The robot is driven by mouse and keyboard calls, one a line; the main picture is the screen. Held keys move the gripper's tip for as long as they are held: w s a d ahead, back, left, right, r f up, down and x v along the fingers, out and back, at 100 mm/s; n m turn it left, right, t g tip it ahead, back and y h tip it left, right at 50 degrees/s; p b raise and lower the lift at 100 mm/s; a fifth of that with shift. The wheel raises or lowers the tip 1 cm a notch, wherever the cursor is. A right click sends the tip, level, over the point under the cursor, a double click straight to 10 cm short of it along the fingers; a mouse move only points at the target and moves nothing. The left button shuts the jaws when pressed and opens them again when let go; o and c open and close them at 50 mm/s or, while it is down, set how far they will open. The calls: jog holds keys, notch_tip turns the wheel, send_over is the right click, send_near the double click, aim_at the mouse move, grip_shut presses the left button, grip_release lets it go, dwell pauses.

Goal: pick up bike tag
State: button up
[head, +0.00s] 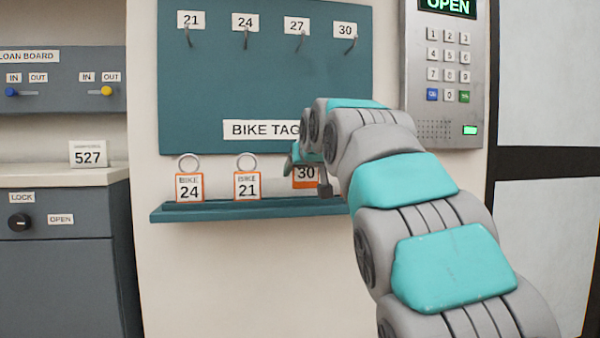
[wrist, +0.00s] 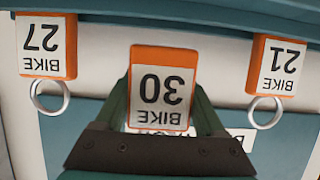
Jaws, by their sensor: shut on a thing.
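In the wrist view my gripper (wrist: 163,112) is shut on tag 30 (wrist: 162,88), one finger on each side. The wrist view also shows tag 27 (wrist: 46,45) and tag 21 (wrist: 276,66) with metal rings, upside down. Tag 27 is hidden behind my arm in the head view.
A teal board (head: 270,80) labelled BIKE TAGS carries hooks marked 21, 24, 27 and 30, all empty. A keypad (head: 447,75) reading OPEN is at right. A cabinet (head: 65,230) and loan board (head: 62,80) stand at left.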

jog(key=s+d+r, duration=0.1)
jog(key=s+d, duration=0.5)
jog(key=s, duration=0.6)
jog(key=shift+s+d+r+p, duration=0.2)
jog(key=shift+s+d+p, duration=0.1)
jog(key=shift+s+d, duration=0.1)
dwell(0.4)
